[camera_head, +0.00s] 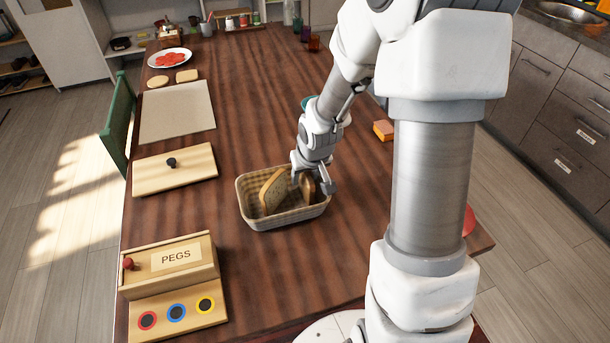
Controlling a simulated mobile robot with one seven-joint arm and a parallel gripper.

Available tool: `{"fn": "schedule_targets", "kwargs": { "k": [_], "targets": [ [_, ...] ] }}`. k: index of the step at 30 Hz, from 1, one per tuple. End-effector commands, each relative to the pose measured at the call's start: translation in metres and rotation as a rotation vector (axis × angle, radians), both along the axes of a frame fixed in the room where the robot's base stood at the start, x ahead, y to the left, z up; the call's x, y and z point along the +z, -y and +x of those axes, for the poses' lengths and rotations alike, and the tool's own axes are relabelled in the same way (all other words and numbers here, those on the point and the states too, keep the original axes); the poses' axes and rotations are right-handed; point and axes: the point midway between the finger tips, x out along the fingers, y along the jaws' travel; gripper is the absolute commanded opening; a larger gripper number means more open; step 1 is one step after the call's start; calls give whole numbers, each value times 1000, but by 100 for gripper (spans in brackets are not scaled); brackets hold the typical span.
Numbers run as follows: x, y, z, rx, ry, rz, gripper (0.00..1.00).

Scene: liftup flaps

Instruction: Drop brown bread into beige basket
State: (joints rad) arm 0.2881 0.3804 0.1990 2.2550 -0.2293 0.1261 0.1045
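The beige basket (283,219) is a woven rectangular container near the middle of the table. A light bread slice (272,193) with a brown crust stands tilted inside its left part. A darker brown bread piece (307,188) is upright in the right part of the basket, by my gripper's fingers. My gripper (313,184) reaches down over the basket's right side, with its fingertips around rim height. The fingers partly cover the brown bread. I cannot tell whether they press on it or stand apart from it.
A pegs box (168,262) and a wooden board with a knob (174,169) lie left of the basket. Behind are a pale mat (177,111), two bread slices (187,75) and a plate (169,58) of red food. An orange sponge-like block (383,130) is at right.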

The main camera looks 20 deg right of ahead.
Motion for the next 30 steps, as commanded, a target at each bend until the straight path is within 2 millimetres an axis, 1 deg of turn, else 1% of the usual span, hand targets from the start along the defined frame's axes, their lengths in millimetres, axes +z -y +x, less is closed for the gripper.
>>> {"fn": "schedule_targets", "kwargs": {
  "k": [5, 8, 11, 18, 21, 25, 30],
  "targets": [
    [2, 0, 0, 0, 0, 0, 47],
    [8, 0, 0, 0, 0, 0, 47],
    [20, 0, 0, 0, 1, 0, 47],
    [74, 1, -22, -3, 4, -2, 47],
    [93, 1, -31, -4, 4, -1, 47],
    [112, 1, -39, -3, 2, -1, 47],
    [122, 0, -45, -1, 0, -1, 47]
  ]
}}
